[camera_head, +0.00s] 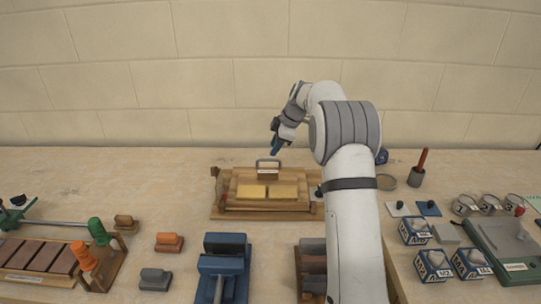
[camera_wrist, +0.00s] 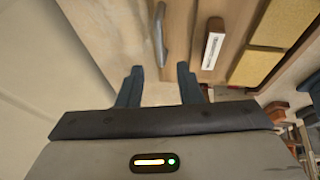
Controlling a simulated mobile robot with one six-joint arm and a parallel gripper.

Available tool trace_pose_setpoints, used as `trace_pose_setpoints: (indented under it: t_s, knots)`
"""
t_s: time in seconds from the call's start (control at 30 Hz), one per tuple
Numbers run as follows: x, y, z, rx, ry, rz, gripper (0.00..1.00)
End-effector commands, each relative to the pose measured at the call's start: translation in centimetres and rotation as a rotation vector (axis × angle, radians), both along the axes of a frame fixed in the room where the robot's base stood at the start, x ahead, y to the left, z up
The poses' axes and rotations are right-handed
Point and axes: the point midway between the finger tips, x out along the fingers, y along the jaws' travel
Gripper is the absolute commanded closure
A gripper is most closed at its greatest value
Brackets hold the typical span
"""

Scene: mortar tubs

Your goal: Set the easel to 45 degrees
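The easel (camera_head: 232,190) is a low wooden board assembly on the bench, with two yellow pads (camera_head: 251,191) on its panel and a grey handle (camera_head: 268,161) at its back edge. In the head view its panel looks nearly flat; I cannot read an angle. My gripper (camera_head: 275,139) is above and just behind the handle, apart from it. In the wrist view my gripper (camera_wrist: 158,72) has its two dark blue fingers spread with nothing between them.
Blue (camera_head: 222,268) and dark red blocks stand in front of the easel. A wooden rack (camera_head: 40,258) with orange and green knobs is at left. Blue-white boxes (camera_head: 433,265), tins and a green board (camera_head: 505,245) are at right. Bare bench lies left of the easel.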

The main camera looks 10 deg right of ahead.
Motion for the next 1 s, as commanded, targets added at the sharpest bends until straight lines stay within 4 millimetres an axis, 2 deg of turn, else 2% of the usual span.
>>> trace_pose_setpoints:
  t_s: [0.1,0.3,0.67,1.0]
  knots:
    - [0.5,0.7,-1.9,0.001,0.004,0.001,0.67]
    - [1.1,1.5,-4.1,0.001,0.002,-0.001,0.67]
    - [1.3,1.7,-4.8,0.0,0.001,-0.003,0.67]
    - [1.3,1.6,-4.7,0.0,0.002,-0.004,0.94]
